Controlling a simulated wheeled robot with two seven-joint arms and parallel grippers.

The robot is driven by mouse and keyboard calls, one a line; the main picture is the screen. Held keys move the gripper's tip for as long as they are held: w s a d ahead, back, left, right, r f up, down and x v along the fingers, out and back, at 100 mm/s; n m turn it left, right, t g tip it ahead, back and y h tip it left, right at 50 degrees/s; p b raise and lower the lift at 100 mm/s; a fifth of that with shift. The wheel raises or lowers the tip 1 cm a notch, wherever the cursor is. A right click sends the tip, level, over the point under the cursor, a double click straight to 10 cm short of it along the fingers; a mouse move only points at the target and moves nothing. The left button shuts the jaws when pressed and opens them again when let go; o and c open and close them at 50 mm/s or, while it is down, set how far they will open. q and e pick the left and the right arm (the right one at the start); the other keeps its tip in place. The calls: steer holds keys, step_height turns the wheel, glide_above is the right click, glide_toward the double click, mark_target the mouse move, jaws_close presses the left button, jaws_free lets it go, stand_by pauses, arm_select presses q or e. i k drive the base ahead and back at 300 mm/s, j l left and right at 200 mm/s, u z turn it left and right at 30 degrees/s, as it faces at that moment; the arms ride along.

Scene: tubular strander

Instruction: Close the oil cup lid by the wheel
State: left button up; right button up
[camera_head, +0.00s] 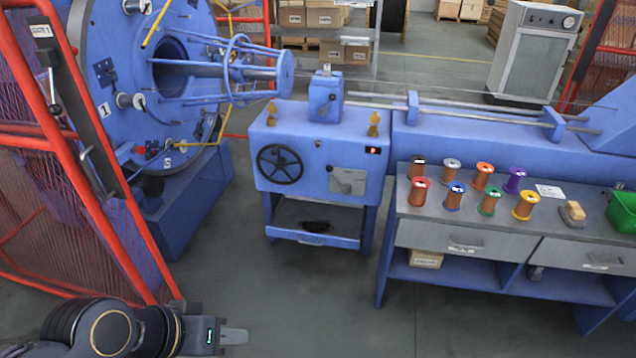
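A black handwheel (280,164) is on the front of a blue machine box (330,140). A small brass-yellow oil cup (272,114) stands on top of the box at the left, just above the wheel. Its lid is too small to make out clearly. A second brass oil cup (374,124) stands on the right of the same top, away from the wheel. My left gripper (238,336) is low at the bottom left, far below and in front of the wheel, touching nothing; its finger gap cannot be made out. My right gripper is out of view.
A red mesh guard fence (100,215) stands at left before the large blue strander disc (110,60). At right is a workbench (470,222) with several colored wire spools and a green bin (622,212). The grey floor (300,290) before the machine is clear.

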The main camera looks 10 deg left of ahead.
mark_target(272, 109)
steer(key=i+u, duration=0.1)
steer(key=u, duration=0.4)
steer(key=i+l+u, duration=0.35)
steer(key=i, duration=0.25)
steer(key=i+l+u, duration=0.35)
steer(key=i, duration=0.25)
steer(key=i+l, duration=0.6)
steer(key=i, duration=0.1)
